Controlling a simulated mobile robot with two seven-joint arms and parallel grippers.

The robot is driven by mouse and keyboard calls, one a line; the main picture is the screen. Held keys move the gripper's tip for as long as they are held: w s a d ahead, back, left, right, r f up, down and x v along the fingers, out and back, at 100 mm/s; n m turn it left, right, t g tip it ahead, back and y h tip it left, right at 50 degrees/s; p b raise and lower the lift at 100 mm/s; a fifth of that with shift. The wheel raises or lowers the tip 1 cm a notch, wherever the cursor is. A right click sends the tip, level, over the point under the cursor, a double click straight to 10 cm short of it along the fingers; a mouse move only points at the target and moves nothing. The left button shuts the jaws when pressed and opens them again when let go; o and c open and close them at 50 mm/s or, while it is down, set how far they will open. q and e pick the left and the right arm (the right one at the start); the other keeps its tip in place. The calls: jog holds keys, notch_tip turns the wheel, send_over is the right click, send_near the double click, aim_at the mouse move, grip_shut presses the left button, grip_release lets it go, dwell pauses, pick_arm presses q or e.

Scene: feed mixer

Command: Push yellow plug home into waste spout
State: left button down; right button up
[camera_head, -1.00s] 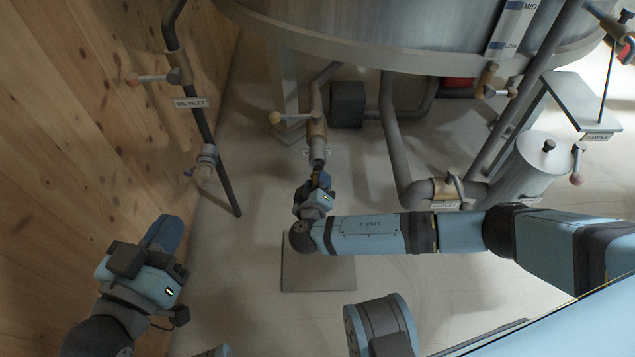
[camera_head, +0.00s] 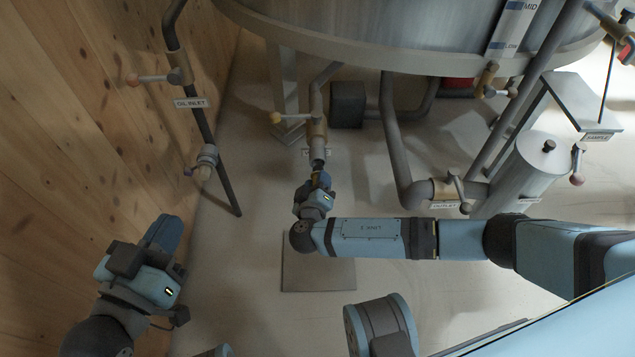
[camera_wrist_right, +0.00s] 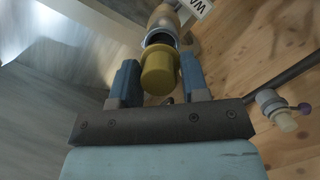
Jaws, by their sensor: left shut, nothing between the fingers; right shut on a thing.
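The yellow plug (camera_wrist_right: 160,74) sits between the two fingers of my right gripper (camera_wrist_right: 160,82), which is shut on it. The waste spout (camera_wrist_right: 165,25) is just beyond the plug, and part of its dark open mouth shows past the plug. The plug lines up roughly with the mouth; its far end is hidden, so I cannot tell whether it has entered. In the head view my right gripper (camera_head: 318,182) is just below the spout's lower end (camera_head: 317,155). My left gripper (camera_head: 165,232) is shut and empty, at lower left, far from the spout.
A valve with an orange-knobbed lever (camera_head: 276,118) is on the waste pipe above the spout. The oil inlet pipe (camera_head: 203,125) runs along the wooden wall at left. The outlet pipe (camera_head: 395,140) and its valve stand to the right. A grey floor plate (camera_head: 335,275) lies below.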

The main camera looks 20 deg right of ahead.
aim_at(317, 172)
pick_arm(q)
jog(key=shift+f+b, duration=0.7)
jog(key=shift+f, duration=0.05)
pick_arm(e)
jog(key=shift+a+r+x, duration=0.1)
jog(key=shift+a+x, duration=0.05)
jog(key=shift+x, duration=0.7)
jog(key=shift+a+r+x, duration=0.15)
jog(key=shift+x, duration=0.65)
jog(key=o, duration=1.1)
jog(key=shift+w+d, duration=0.1)
jog(key=shift+w, duration=0.15)
jog(key=shift+p+v, duration=0.65)
jog(key=shift+v, duration=0.45)
pick_arm(q)
jog(key=shift+s+d+r+n+g+p, duration=0.3)
jog(key=shift+s+r+n+g+p, duration=0.15)
jog(key=shift+p, duration=0.35)
pick_arm(e)
jog(key=v, duration=0.5)
jog(key=shift+s, duration=0.15)
pick_arm(q)
jog(key=shift+r, duration=0.25)
